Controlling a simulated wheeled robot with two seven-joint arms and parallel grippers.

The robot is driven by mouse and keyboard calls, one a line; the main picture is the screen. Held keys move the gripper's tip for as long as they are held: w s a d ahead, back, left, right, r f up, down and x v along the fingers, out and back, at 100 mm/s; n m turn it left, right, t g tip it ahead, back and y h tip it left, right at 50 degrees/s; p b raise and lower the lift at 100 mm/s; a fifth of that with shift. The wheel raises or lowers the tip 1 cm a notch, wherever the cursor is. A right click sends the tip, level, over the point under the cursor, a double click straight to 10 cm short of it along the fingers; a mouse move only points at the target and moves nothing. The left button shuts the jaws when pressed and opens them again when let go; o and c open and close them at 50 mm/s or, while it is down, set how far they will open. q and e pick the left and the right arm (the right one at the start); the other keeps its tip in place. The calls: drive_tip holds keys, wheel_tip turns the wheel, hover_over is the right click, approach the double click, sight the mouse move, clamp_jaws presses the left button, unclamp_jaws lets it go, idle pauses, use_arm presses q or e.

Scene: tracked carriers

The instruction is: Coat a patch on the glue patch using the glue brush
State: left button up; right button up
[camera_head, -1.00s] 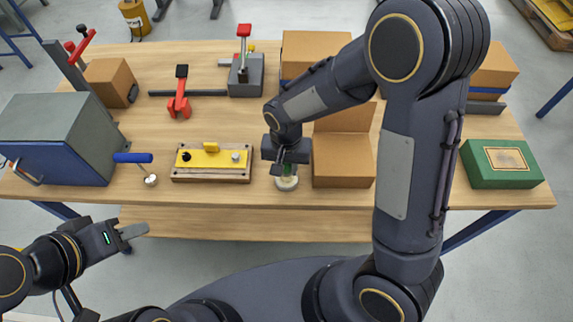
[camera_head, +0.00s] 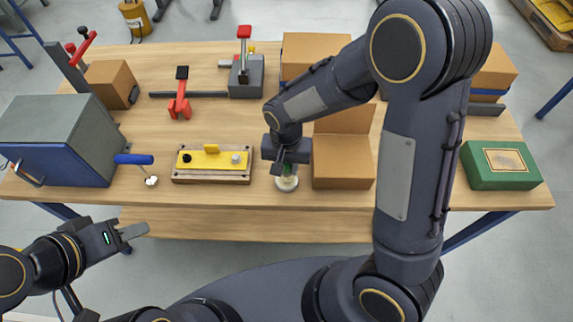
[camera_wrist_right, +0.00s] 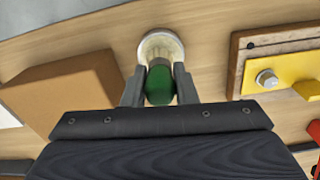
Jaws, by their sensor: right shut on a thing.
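My right gripper (camera_head: 287,168) is shut on the green handle of the glue brush (camera_wrist_right: 158,84). In the right wrist view, the handle stands between the two fingers (camera_wrist_right: 158,90). Below the handle is a round pale pot (camera_wrist_right: 160,45) on the table's front part; it also shows in the head view (camera_head: 287,184). The brush's bristles are hidden, and I cannot tell how deep they sit in the pot. The glue patch appears as a tan framed rectangle (camera_head: 505,159) on top of a green block (camera_head: 490,180) at the far right. My left gripper (camera_head: 133,232) hangs in front of the table, away from everything.
An open cardboard box (camera_head: 343,172) stands just right of the pot. A yellow-topped wooden fixture (camera_head: 212,176) lies to its left. A blue-handled tool (camera_head: 134,159) and a grey box with a blue front (camera_head: 60,125) are further left. My right arm hides part of the table before the green block.

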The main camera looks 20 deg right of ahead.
drive_tip(key=shift+r+p, duration=2.1)
drive_tip(key=shift+r, duration=1)
